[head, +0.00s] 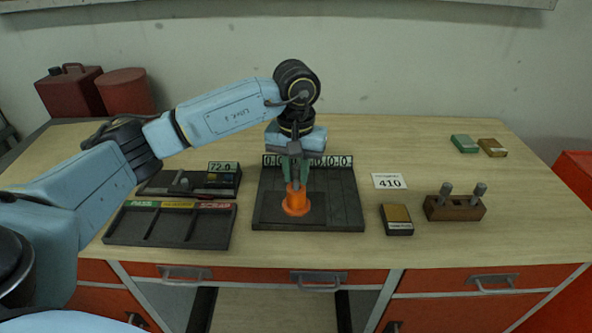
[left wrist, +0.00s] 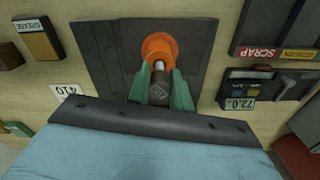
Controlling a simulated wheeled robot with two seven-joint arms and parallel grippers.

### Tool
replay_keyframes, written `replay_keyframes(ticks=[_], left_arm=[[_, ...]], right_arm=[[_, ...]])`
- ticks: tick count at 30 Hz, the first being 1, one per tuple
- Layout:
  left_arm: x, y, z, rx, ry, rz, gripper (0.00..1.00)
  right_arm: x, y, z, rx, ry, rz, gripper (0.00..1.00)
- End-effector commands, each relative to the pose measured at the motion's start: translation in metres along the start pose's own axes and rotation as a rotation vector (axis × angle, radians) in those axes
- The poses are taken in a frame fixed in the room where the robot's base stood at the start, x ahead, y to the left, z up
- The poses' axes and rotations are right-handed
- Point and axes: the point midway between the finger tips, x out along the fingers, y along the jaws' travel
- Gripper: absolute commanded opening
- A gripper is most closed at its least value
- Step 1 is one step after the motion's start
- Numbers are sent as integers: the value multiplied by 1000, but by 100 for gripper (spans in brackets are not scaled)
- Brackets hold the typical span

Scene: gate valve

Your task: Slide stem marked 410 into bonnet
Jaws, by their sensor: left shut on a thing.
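The orange bonnet (head: 296,202) stands upright on the dark grey board (head: 340,205); it also shows in the left wrist view (left wrist: 158,44). My left gripper (head: 295,178) is directly above it, its green fingers shut on a stem (left wrist: 159,88). The stem has a dark knurled head and a short bright rod pointing at the bonnet's opening. I cannot tell how far the rod is inside. A white card marked 410 (head: 389,182) lies right of the board. My right gripper is not in view.
A wooden block (head: 455,209) with two more stems stands at the right. A grease box (head: 397,219) is near the board. A sectioned tray (head: 170,226) and a case with a 72.0 display (head: 223,167) are at the left. The right front tabletop is clear.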

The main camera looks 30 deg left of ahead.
Motion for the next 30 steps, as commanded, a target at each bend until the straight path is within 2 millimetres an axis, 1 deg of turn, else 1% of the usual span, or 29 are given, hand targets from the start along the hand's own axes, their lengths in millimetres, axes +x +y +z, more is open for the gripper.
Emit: replay_keyframes(ticks=[30], left_arm=[[14,0,0,0,1,0,0]], right_arm=[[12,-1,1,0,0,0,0]])
